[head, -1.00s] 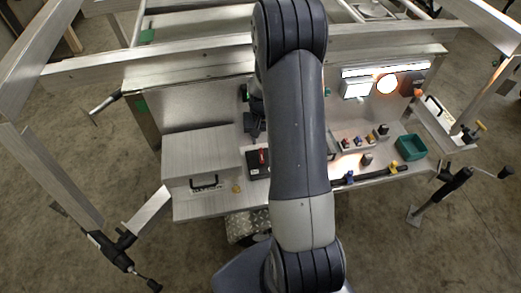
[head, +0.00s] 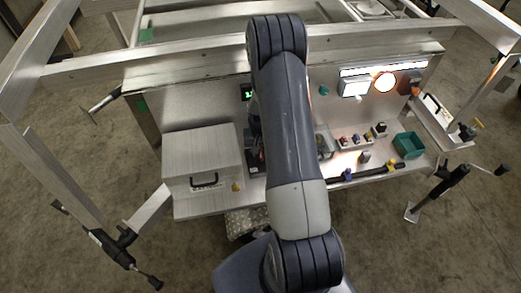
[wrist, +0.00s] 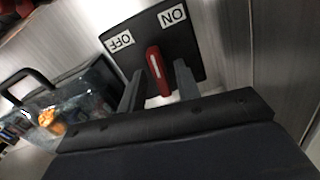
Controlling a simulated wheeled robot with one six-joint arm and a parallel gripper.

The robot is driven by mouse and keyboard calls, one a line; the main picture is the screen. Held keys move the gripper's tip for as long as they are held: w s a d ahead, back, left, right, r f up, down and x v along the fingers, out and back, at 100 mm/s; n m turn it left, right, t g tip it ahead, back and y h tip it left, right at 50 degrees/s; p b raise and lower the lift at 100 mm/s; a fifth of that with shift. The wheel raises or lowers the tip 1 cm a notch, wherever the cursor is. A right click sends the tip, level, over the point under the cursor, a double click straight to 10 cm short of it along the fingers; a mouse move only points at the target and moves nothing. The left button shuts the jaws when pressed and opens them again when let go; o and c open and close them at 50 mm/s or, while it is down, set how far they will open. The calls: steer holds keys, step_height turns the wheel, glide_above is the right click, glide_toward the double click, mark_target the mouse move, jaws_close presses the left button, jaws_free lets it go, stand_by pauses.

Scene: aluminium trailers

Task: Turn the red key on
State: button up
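The red key (wrist: 157,70) sits on a black plate (wrist: 193,45) with white ON and OFF labels, which appear upside down in the wrist view. The key's far end lies between the two labels. My gripper (wrist: 159,85) is open, with one finger on each side of the key. Narrow gaps show between the fingers and the key, so it does not look clamped. In the head view the black plate (head: 257,167) is partly covered by my arm and gripper, beside the grey box.
A grey metal box with a black handle (head: 205,182) stands left of the plate. A clear case (wrist: 65,105) with a dark handle is close to my gripper in the wrist view. A green bin (head: 408,146), lit lamps and several small switches (head: 355,139) are at the right.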

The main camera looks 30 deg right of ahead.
jaws_close()
steer(key=shift+m+b, duration=0.3)
steer(key=shift+b, duration=0.2)
steer(key=shift+f+m+b, duration=0.15)
steer(key=shift+m+b, duration=0.85)
steer(key=shift+r+m+b, duration=0.2)
steer(key=shift+m+b, duration=1.45)
steer(key=shift+m, duration=0.85)
steer(key=shift+o, duration=0.5)
jaws_free()
